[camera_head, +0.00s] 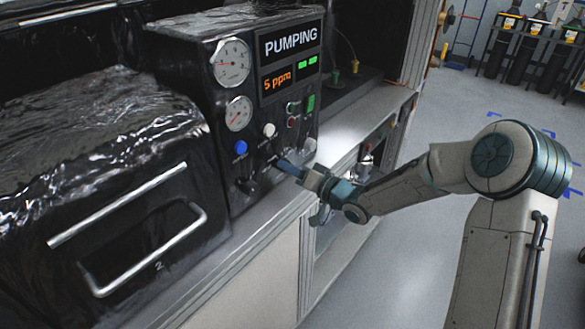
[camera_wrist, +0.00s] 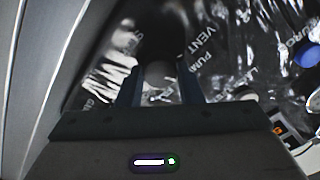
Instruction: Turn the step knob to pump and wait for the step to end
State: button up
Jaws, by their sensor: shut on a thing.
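The control panel (camera_head: 220,110) stands on the bench, with a display (camera_head: 291,40) that reads "PUMPING". Below that it shows "5 ppm" in orange and two green lights. My gripper (camera_head: 283,164) is at the lower right of the panel. In the wrist view, my gripper (camera_wrist: 160,88) has its two fingers on either side of the step knob (camera_wrist: 158,71), shut on it. Labels reading "VENT" and "PUM…" show beside the knob, upside of the fingers. The knob's pointer is hard to make out, and the gripper largely hides the knob in the head view.
Two round gauges (camera_head: 232,62), a blue knob (camera_head: 240,147) and a white knob (camera_head: 269,130) are on the panel. A dark glossy chamber with a metal handle (camera_head: 150,250) stands at left. The bench edge runs below my gripper. Gas cylinders (camera_head: 530,45) stand far back; the floor is open at right.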

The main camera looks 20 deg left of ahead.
jog(key=o, duration=1)
jog(key=shift+s+a, duration=0.1)
jog(key=shift+d, duration=0.4)
jog(key=b+v, duration=0.2)
jog(key=v, duration=1.1)
